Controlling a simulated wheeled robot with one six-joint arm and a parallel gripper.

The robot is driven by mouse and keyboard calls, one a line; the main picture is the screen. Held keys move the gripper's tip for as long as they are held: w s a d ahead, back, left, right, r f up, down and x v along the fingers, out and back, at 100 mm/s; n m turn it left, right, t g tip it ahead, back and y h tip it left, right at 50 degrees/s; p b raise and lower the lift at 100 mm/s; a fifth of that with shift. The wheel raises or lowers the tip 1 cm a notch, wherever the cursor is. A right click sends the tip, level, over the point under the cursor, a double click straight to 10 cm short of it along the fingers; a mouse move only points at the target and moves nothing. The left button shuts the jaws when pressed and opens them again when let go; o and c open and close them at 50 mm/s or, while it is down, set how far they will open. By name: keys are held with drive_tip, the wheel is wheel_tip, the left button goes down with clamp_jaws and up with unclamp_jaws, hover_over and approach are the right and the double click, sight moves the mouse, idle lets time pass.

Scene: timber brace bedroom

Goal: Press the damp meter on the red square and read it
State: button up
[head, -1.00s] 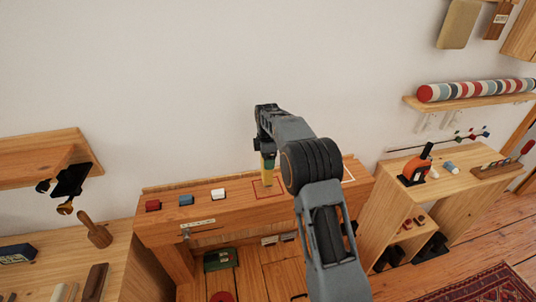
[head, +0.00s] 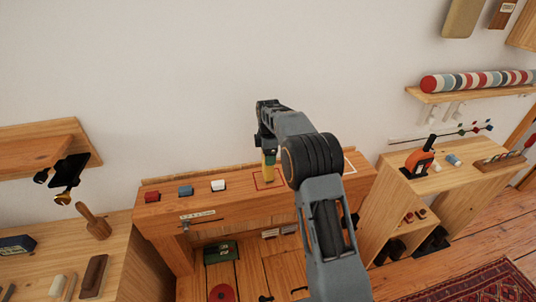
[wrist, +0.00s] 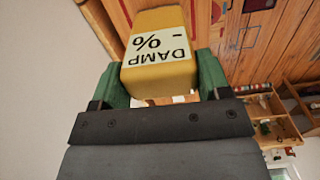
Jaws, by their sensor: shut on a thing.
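My gripper (head: 268,155) is shut on the yellow damp meter (head: 269,172). In the wrist view, the green fingertips (wrist: 164,82) hold the meter (wrist: 160,73) from both sides. Its pale label faces the camera upside down and reads "DAMP" with a dash and "%"; no number shows. In the head view the meter hangs upright over the red square (head: 256,182), an outline on the wooden bench top. Its lower end is at the square; I cannot tell if it touches. My arm hides the square's right part.
Red (head: 152,196), blue (head: 186,191) and white (head: 218,185) blocks stand on the bench top (head: 200,205) to the left. A white outline (head: 350,166) lies right of my arm. The plain wall (head: 180,80) rises close behind the bench.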

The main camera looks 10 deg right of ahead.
drive_tip(key=shift+f, duration=0.6)
idle(1.4)
drive_tip(key=shift+r, duration=0.1)
drive_tip(key=shift+r+p, duration=1.5)
drive_tip(key=shift+r, duration=2)
drive_tip(key=shift+f+b, duration=0.2)
drive_tip(key=shift+b, duration=0.3)
